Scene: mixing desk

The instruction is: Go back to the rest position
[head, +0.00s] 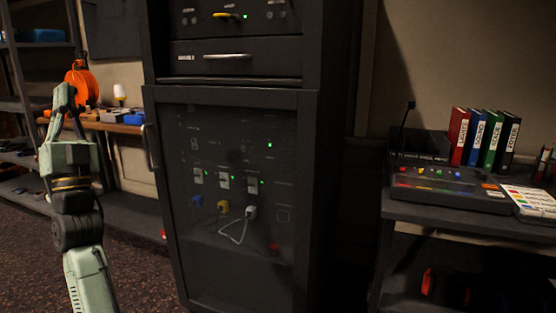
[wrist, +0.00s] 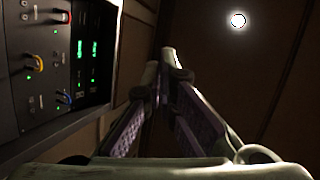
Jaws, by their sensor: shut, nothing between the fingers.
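My gripper (head: 63,97) is at the left in the head view, raised upright on my pale green arm. It is empty, clear of the rack and in front of the workbench. In the wrist view the two fingers of my gripper (wrist: 163,75) come together at their tips, with nothing between them. The wrist view looks upward, past the fingers, to a round bright ceiling light (wrist: 238,20).
A dark equipment rack (head: 318,150) with a closed glass door stands in the middle. A mixing desk (head: 450,187) and several binders (head: 485,138) sit on a table at right. An orange object (head: 82,82) lies behind my gripper. Floor (head: 130,265) is clear.

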